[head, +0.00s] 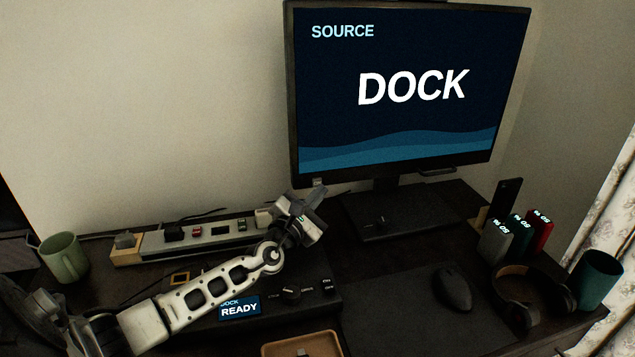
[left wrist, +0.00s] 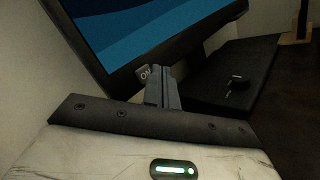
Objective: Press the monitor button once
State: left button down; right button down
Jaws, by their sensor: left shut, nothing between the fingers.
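The monitor (head: 400,90) shows "SOURCE" and "DOCK" on a dark blue screen. A small light grey square, the likely button (head: 318,183), sits at its lower left corner. In the left wrist view this button (left wrist: 143,73) carries letters that look like "ON", under the bezel. My left gripper (head: 315,197) is shut and empty, just below that corner. In the left wrist view its closed fingertips (left wrist: 159,70) appear right beside the button and partly cover its right side. I cannot tell whether they touch. My right gripper is not in view.
A power strip (head: 160,243) with switches lies behind my left arm. A dock with a "READY" display (head: 240,309) and knobs lies in front of it. A green mug (head: 63,258) stands left. A mouse (head: 453,289), headphones (head: 515,310) and a teal cup (head: 598,280) are right.

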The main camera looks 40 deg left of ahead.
pick_arm(q)
jog(key=shift+s+d+p, duration=1.4)
jog(key=shift+s+d, duration=0.25)
jog(key=shift+d, duration=0.25)
